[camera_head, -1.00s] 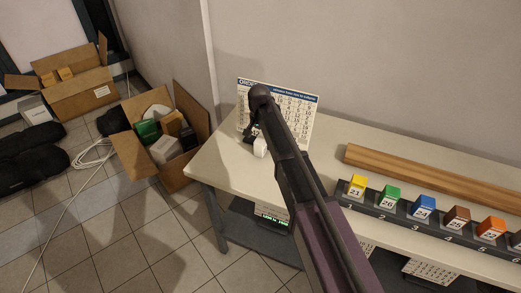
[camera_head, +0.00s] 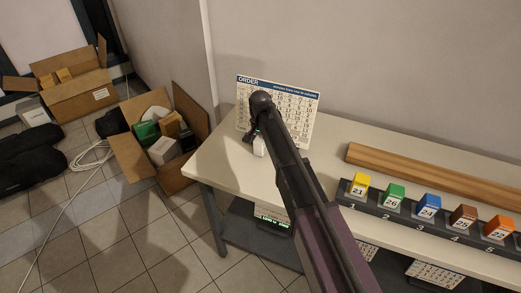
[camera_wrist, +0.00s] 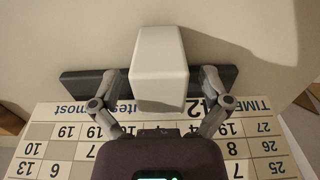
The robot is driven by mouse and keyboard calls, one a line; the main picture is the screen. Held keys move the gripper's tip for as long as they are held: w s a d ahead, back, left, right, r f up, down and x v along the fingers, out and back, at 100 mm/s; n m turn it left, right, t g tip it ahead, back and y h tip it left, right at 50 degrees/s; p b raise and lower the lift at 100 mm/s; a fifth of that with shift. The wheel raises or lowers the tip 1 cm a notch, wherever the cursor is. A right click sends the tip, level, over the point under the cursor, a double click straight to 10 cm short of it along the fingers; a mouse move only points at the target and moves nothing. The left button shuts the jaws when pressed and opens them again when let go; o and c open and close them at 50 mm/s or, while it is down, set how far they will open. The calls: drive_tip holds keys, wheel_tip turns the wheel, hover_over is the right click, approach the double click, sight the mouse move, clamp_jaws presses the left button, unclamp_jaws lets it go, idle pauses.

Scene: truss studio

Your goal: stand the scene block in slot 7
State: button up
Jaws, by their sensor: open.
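A plain white block (camera_wrist: 158,70) stands between the fingers of my gripper (camera_wrist: 161,84) in the wrist view. The fingers are spread wide, one on each side, with gaps to the block. The white block (camera_head: 259,147) also shows near the left end of the table in the head view, partly behind my arm. Any marking on it is not visible. A dark numbered rack (camera_head: 410,222) holds coloured blocks: yellow (camera_head: 359,185), green (camera_head: 394,197), blue (camera_head: 427,207), brown (camera_head: 463,217) and orange (camera_head: 499,229). Slot 7 is outside the head view.
A number board headed ORDER (camera_head: 300,95) stands at the back behind my arm. A long wooden beam (camera_head: 430,177) lies behind the rack. The table's left end (camera_head: 215,165) is bare. Open cartons (camera_head: 140,165) stand on the floor to the left.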

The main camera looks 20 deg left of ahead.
drive_tip(key=shift+f+b, duration=0.6)
drive_tip(key=shift+f, duration=0.3)
clamp_jaws()
drive_tip(key=shift+r, duration=0.15)
idle(0.3)
wheel_tip(320, 180, up, 3)
drive_tip(key=p, duration=0.3)
drive_tip(key=shift+r+p, duration=0.1)
drive_tip(key=shift+p, duration=0.2)
drive_tip(key=shift+s+d+r, duration=0.1)
drive_tip(key=shift+s+r, duration=0.1)
drive_tip(key=shift+r, duration=0.05)
drive_tip(key=s+d, duration=0.2)
drive_tip(key=s, duration=0.2)
drive_tip(key=s+d+p, duration=0.1)
drive_tip(key=s+d, duration=0.2)
drive_tip(key=s, duration=0.1)
drive_tip(key=s+d+r, duration=0.1)
drive_tip(key=s+d, duration=0.2)
drive_tip(key=s, duration=0.2)
drive_tip(key=shift+s+d, duration=0.1)
